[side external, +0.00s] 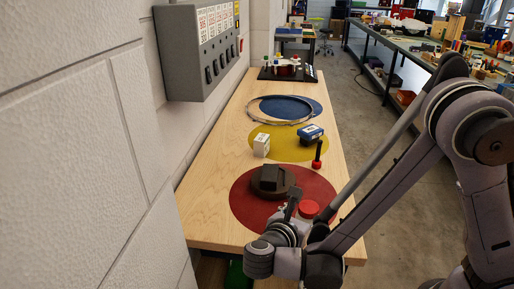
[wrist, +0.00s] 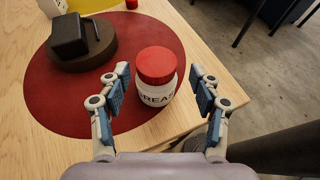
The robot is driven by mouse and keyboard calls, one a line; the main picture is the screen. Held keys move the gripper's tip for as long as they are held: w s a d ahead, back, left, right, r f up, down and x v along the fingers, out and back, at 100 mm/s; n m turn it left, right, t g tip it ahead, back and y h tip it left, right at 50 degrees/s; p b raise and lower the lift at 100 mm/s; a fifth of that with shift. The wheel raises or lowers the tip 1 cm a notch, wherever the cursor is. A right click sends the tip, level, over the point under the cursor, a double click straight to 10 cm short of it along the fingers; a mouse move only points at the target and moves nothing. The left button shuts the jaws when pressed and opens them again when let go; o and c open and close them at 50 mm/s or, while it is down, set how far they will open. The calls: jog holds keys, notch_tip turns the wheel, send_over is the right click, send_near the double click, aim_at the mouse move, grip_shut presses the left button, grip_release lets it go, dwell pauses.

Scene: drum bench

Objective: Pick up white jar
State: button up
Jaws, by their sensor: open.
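The white jar (wrist: 155,95) has a red lid and dark lettering on its side. It stands upright on the right edge of the red disc, near the table's edge. In the side external view its red lid (side external: 309,208) shows, and my arm hides most of its body. My gripper (wrist: 163,80) is open, with one finger to the left of the jar and one to the right in the wrist view. The jar stands between and slightly beyond the fingertips, and I cannot tell whether either finger touches it. In the side external view my gripper (side external: 300,210) is partly hidden.
A dark block on a round brown base (side external: 272,182) sits on the red disc (side external: 240,205), left of the jar. A red-and-black upright object (side external: 317,158), a white box (side external: 261,145) and a blue box (side external: 311,133) stand farther back. A grey panel (side external: 200,50) hangs on the wall.

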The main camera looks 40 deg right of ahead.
aim_at(313, 204)
jog(key=shift+x, duration=3.95)
jog(key=shift+w+a, duration=0.1)
jog(key=shift+w, duration=0.1)
jog(key=shift+c, duration=0.3)
grip_shut()
